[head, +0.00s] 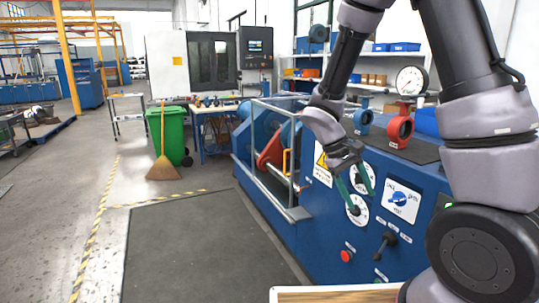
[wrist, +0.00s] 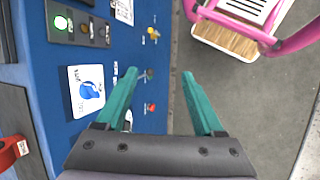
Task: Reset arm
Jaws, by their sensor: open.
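My gripper (head: 363,200) has two teal fingers spread apart, with nothing between them. In the head view it hangs in front of the blue test bench (head: 330,225), near its white round dials. In the wrist view my gripper (wrist: 159,73) points along the bench's front edge, with grey floor to the right. I cannot tell whether the fingers touch the bench. A red butterfly valve (head: 400,130) and a blue valve (head: 362,118) stand upright on the bench top, behind my gripper. Part of a red piece (wrist: 12,150) shows at the left of the wrist view.
The bench front carries a red button (head: 346,256) and a black lever (head: 385,242). A metal guard rail (head: 270,185) stands left of my gripper. A pink tubular frame (wrist: 300,38) is at the upper right. A green bin (head: 170,133) and broom (head: 162,168) stand beyond open floor.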

